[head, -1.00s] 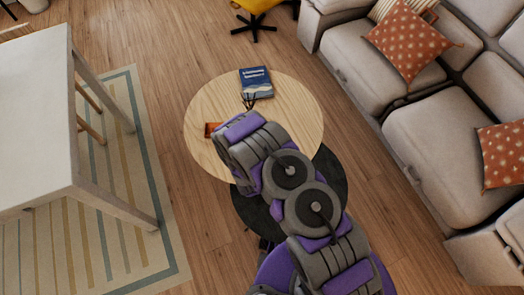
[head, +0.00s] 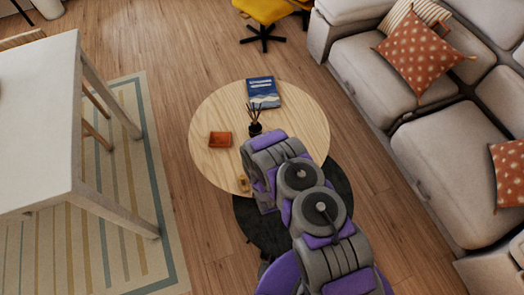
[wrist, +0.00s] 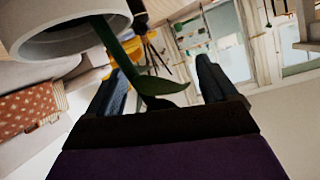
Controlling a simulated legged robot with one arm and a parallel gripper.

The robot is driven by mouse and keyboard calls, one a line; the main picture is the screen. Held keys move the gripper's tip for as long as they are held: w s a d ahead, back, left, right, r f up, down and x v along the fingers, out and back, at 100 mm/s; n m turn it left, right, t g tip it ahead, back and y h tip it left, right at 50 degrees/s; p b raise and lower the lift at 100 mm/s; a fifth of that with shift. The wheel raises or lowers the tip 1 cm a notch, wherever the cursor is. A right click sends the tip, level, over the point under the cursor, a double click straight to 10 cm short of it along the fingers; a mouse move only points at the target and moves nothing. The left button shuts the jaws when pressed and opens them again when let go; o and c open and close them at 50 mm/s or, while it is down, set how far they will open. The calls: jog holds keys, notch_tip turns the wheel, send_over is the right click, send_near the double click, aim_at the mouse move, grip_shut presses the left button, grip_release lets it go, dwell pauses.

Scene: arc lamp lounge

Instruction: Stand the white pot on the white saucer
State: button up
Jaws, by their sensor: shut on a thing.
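The white pot (wrist: 70,28) shows large at the top left of the wrist view, its open rim in sight. A green stem and leaves (wrist: 135,75) come out of it and pass between the fingers. The wrist picture looks upside down. In the head view the gripper and pot are hidden by my own arm. I cannot see the white saucer in either view.
A round wooden table (head: 300,115) bears a blue book (head: 263,92), a black reed diffuser (head: 255,127), an orange-brown box (head: 220,139) and a small tan item (head: 243,183). A dark round tabletop (head: 335,190) adjoins it. A sofa (head: 440,140) stands right, a white table (head: 40,120) left.

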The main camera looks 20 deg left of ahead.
jog(key=w+f+b, duration=0.3)
jog(key=w+f, duration=0.1)
jog(key=w, duration=0.5)
jog(key=shift+a+f+b, duration=0.15)
jog(key=shift+f+b, duration=0.05)
jog(key=shift+b, duration=0.1)
jog(key=o, duration=1.2)
jog(key=shift+a, duration=0.2)
jog(key=p+v, duration=0.3)
jog(key=v, duration=0.9)
jog(key=shift+d, duration=0.15)
